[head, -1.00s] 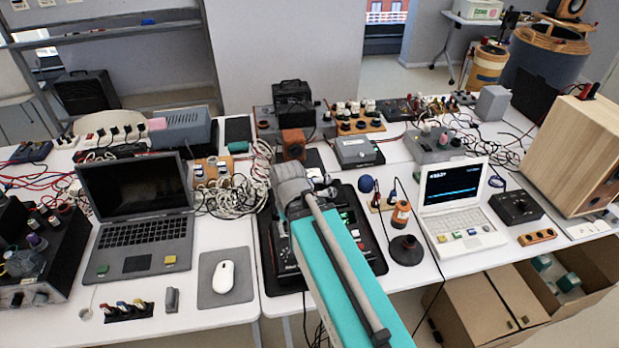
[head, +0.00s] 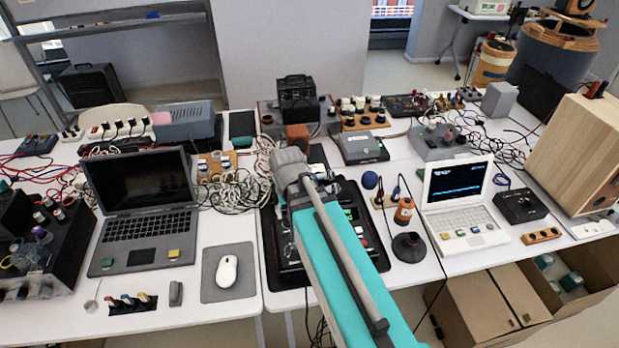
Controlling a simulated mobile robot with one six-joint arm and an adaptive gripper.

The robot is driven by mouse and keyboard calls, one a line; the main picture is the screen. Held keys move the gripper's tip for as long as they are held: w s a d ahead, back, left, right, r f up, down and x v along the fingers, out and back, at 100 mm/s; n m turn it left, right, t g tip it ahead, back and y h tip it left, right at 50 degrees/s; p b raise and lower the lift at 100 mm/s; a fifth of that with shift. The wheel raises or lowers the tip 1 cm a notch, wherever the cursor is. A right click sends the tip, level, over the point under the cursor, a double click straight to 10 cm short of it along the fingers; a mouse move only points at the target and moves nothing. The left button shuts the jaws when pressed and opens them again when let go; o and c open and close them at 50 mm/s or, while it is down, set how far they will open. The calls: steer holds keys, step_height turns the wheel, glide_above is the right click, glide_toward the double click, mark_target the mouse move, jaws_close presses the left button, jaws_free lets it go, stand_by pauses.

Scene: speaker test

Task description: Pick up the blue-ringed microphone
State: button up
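A microphone with a round blue head (head: 370,181) stands on the white table right of my arm. A round black base (head: 408,247) sits nearer the front edge; I cannot tell whether it belongs to that microphone. I cannot make out a separate blue ring at this size. My teal arm reaches from the bottom of the view over the table to a grey wrist joint, left of the blue head and apart from it. My gripper's fingers are hidden or too unclear to make out.
A black mixer-like panel (head: 372,240) lies under my arm. An orange cylinder (head: 404,211) and a white laptop (head: 460,205) stand close right of the microphone. A dark laptop (head: 143,215) and a mouse (head: 227,271) are left. Loose cables (head: 240,185) lie behind.

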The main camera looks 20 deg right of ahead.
steer(key=w+d+r+m+p, duration=0.2)
steer(key=w+d+m, duration=0.5)
steer(key=w+m, duration=0.2)
steer(key=w+d+r+m+p, duration=0.2)
steer(key=w+d+m, duration=0.5)
steer(key=w+m, duration=0.2)
steer(key=shift+w+r, duration=0.25)
steer(key=shift+w, duration=0.95)
steer(key=shift+f, duration=0.15)
step_height(320, 180, down, 8)
steer(key=b, duration=0.8)
steer(key=shift+f, duration=0.15)
steer(key=shift+f, duration=0.1)
steer(key=shift+s+d+f+b, duration=0.1)
steer(key=shift+d+f+b, duration=0.05)
steer(key=shift+f+b, duration=1.2)
steer(key=shift+d+f+b, duration=0.1)
steer(key=shift+f+b, duration=1.1)
steer(key=shift+b, duration=0.25)
steer(key=shift+c, duration=0.3)
